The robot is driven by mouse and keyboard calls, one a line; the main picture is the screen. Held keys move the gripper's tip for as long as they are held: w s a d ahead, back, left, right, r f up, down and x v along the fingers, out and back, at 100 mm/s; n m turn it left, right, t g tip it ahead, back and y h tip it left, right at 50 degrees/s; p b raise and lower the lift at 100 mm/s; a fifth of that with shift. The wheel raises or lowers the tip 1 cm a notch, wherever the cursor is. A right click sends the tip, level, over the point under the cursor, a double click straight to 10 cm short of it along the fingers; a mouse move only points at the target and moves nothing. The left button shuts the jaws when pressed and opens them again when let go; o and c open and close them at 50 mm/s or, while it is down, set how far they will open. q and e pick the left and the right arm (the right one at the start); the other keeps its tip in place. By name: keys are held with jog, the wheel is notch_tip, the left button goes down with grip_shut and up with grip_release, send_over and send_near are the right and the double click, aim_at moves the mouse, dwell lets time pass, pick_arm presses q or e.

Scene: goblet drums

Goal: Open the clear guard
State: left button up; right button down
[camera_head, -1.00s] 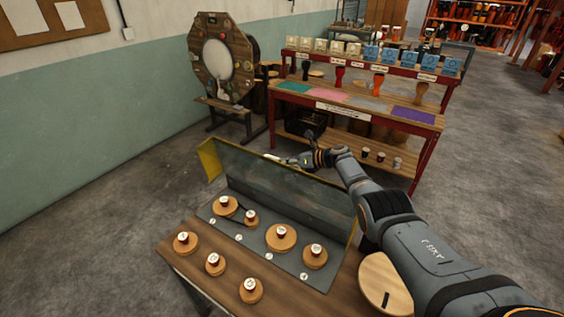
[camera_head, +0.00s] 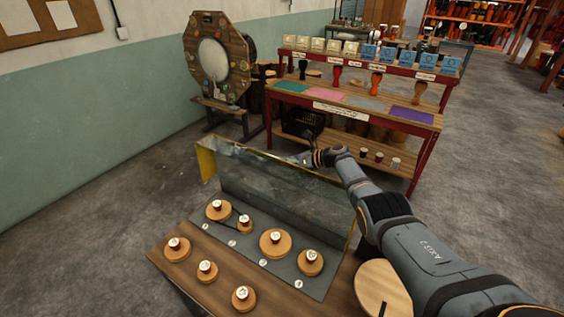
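The clear guard (camera_head: 285,198) is a long see-through panel with yellow end pieces (camera_head: 206,162). It stands raised along the far edge of a grey plate (camera_head: 236,238) on a wooden table, so the plate's front is uncovered. Several round wooden pulleys, such as one large pulley (camera_head: 267,249), sit on the plate, and a dark belt links two at its left. My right gripper (camera_head: 305,161) is at the guard's far side, near its upper edge. Its fingers are small and unclear, and I cannot tell whether they touch the guard. My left gripper is not in view.
More wooden pulleys (camera_head: 207,279) lie on the table (camera_head: 180,258) in front of the plate. A round wooden disc (camera_head: 372,287) is at the right, beside my arm. A red-framed bench (camera_head: 430,130) stands behind the guard. Bare floor lies to the left.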

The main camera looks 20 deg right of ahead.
jog(key=c, duration=1.6)
grip_release()
jog(key=shift+s+d+r, duration=0.15)
jog(key=shift+s+d, duration=0.25)
jog(key=shift+d, duration=0.15)
jog(key=v, duration=1)
jog(key=shift+s+d+r, duration=0.1)
jog(key=shift+s+r, duration=0.05)
jog(key=shift+s, duration=0.1)
jog(key=shift+r, duration=0.15)
